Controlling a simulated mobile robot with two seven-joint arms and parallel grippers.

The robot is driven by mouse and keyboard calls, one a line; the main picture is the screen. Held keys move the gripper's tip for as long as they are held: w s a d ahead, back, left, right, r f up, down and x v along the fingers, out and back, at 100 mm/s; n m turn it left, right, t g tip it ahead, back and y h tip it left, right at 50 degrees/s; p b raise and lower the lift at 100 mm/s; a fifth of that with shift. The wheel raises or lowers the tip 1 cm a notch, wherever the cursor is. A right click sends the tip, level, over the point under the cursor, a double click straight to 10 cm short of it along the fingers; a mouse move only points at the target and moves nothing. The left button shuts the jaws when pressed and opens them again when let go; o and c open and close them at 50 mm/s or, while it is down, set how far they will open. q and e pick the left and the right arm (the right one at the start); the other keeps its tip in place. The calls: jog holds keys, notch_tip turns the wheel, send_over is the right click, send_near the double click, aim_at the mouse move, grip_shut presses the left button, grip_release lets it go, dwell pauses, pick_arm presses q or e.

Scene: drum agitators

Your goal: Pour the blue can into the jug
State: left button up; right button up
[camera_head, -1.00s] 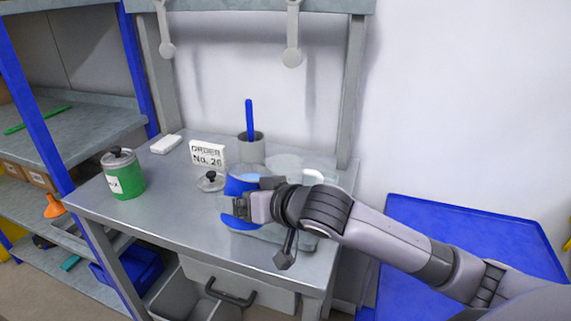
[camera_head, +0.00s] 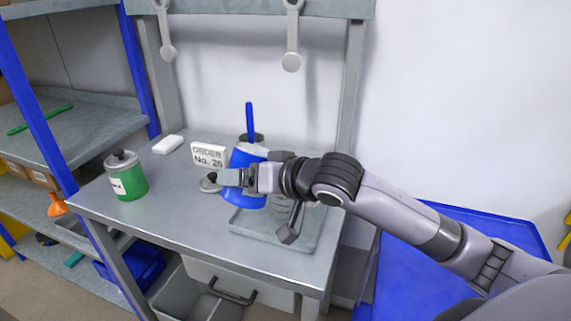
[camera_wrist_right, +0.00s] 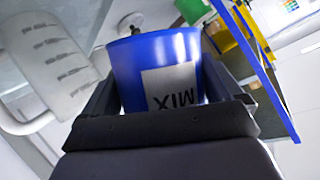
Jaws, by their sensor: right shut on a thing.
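The blue can (camera_head: 247,157) is held in my right gripper (camera_head: 232,178) above the workbench, near the tray. It looks tilted, and its open top does not show in the head view. In the right wrist view the blue can (camera_wrist_right: 158,65) sits between the two fingers, its MIX label upside down. The jug (camera_wrist_right: 50,55), translucent with graduation marks and a handle, is beside the can at the left of that view. In the head view the jug is mostly hidden behind my right gripper and wrist. I see no liquid stream. My left gripper is not in view.
A shallow grey tray (camera_head: 268,236) lies under my right wrist. A green can (camera_head: 127,177), a loose lid (camera_head: 209,185), an order sign (camera_head: 208,154), a white block (camera_head: 168,145) and a grey cup (camera_head: 257,138) with a blue stick stand around.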

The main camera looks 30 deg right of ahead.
jog(key=shift+r, duration=0.4)
jog(key=shift+d, duration=0.1)
jog(key=shift+w+d+r+m+y, duration=0.25)
jog(key=shift+d+r+m+y, duration=0.25)
jog(key=shift+m, duration=0.1)
dwell(0.4)
jog(key=shift+d+r+m+g+y, duration=0.15)
jog(key=shift+r+m+g+y, duration=0.15)
jog(key=shift+r+m+y, duration=0.2)
dwell(1.5)
jog(key=shift+f+m, duration=0.2)
jog(key=shift+m, duration=0.1)
dwell(0.9)
jog(key=shift+w+f+m+y+b, duration=0.1)
jog(key=shift+f+m+y+b, duration=0.2)
jog(key=shift+m+y+b, duration=1)
dwell(2.0)
